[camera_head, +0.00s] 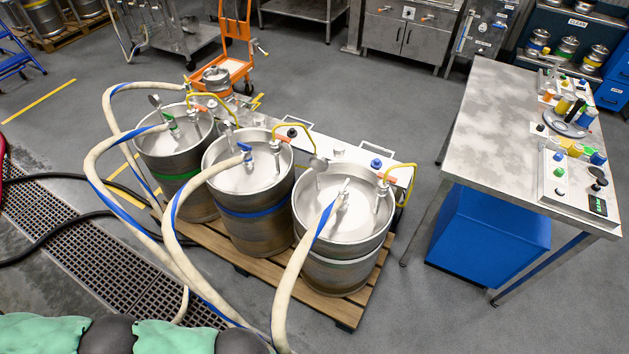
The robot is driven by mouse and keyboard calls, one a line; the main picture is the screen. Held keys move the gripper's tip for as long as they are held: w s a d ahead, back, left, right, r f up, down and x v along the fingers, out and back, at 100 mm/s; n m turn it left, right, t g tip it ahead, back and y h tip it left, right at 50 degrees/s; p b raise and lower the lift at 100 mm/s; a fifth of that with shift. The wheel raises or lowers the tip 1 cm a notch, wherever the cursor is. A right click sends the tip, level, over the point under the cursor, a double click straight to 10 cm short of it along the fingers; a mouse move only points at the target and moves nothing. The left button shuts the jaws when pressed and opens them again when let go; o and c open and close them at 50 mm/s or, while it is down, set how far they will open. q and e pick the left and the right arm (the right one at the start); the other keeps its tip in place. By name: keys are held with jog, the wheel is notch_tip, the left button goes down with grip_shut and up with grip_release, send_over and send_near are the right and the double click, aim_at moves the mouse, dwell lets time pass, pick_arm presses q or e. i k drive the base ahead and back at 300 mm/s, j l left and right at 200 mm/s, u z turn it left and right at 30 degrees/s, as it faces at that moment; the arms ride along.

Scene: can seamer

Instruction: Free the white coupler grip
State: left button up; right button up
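Three steel kegs stand upright in a row on a wooden pallet. The right keg (345,228) has a whitish band, and a coupler with a white grip (344,187) stands on its top. A cream hose with a blue stripe (297,268) runs from this coupler down to the bottom edge. The middle keg (247,215) has a blue band and a blue coupler grip (243,147). The left keg (180,178) has a green band and a green coupler grip (169,118). Green and black links of my arm show at bottom left. Neither gripper is in view.
The wooden pallet (338,312) has bare floor to its right. A steel table (490,110) with a control panel and a blue box (490,235) underneath stands further right. A floor grate (75,250) and dark hoses lie left. An orange hand truck (232,50) stands behind.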

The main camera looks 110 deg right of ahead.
aim_at(345, 187)
jog(key=z, duration=4.05)
